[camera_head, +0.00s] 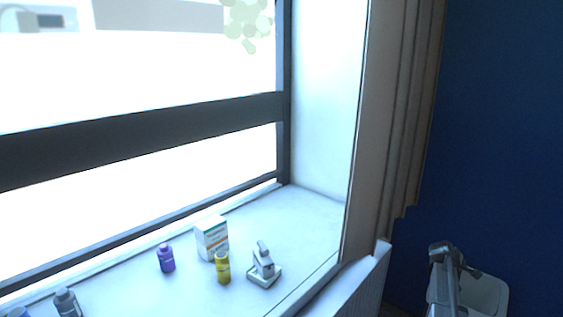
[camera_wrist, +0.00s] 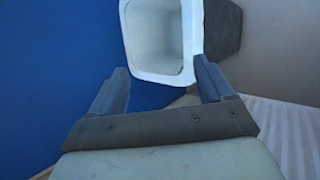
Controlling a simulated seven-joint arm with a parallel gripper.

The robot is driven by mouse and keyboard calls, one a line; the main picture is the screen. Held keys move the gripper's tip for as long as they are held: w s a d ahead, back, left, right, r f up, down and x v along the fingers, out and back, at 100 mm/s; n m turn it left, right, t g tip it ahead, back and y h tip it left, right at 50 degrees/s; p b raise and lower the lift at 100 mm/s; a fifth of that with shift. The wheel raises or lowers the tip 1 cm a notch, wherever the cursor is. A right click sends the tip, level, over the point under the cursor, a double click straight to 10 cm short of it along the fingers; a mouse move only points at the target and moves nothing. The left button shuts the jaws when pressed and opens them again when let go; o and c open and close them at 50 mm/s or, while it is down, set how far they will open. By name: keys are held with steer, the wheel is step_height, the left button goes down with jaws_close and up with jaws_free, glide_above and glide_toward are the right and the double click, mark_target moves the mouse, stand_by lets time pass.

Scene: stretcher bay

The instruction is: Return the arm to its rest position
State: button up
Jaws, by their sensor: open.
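My gripper (camera_wrist: 160,68) shows in the wrist view with its two grey fingers spread wide apart. Nothing is held between them. A white open-topped container (camera_wrist: 163,40) lies beyond the fingertips, and its inside looks empty. In the head view, a grey jointed part stands at the lower right in front of a pale container (camera_head: 487,292). I cannot tell from this view how far my gripper is from the container.
On the white window sill (camera_head: 320,207) stand a purple bottle (camera_head: 166,258), a white box (camera_head: 211,238), a yellow bottle (camera_head: 223,268), a grey-white device (camera_head: 264,266) and a dark grey bottle (camera_head: 67,303). A pale ribbed surface (camera_wrist: 290,130) lies right of my gripper. A curtain (camera_head: 385,130) hangs beside the window.

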steer(key=s+a+f+m+y, duration=0.1)
steer(key=s+f+m, duration=0.2)
steer(key=s+f, duration=0.65)
steer(key=s+a+f+m+y, duration=0.1)
steer(key=s+f+m, duration=0.25)
steer(key=f, duration=1.15)
steer(key=s+f+m+y, duration=0.1)
steer(key=s+f+m, duration=0.2)
steer(key=s+f, duration=0.65)
steer(key=s+a+f+g+y, duration=0.2)
steer(key=s+a+f, duration=0.15)
steer(key=a, duration=1.05)
steer(key=s+a+f+g+y, duration=0.15)
steer(key=a+f, duration=0.35)
steer(key=a, duration=1)
steer(key=s+a+r+g+y, duration=0.1)
steer(key=s+a+g, duration=0.2)
steer(key=s+a, duration=0.6)
steer(key=s+a+r+g+y, duration=0.1)
steer(key=s+a+r+g, duration=0.1)
steer(key=s+a, duration=0.7)
steer(key=shift+s+a+r+n+g, duration=0.25)
steer(key=shift+s+a+n+g, duration=0.2)
steer(key=shift+s, duration=0.6)
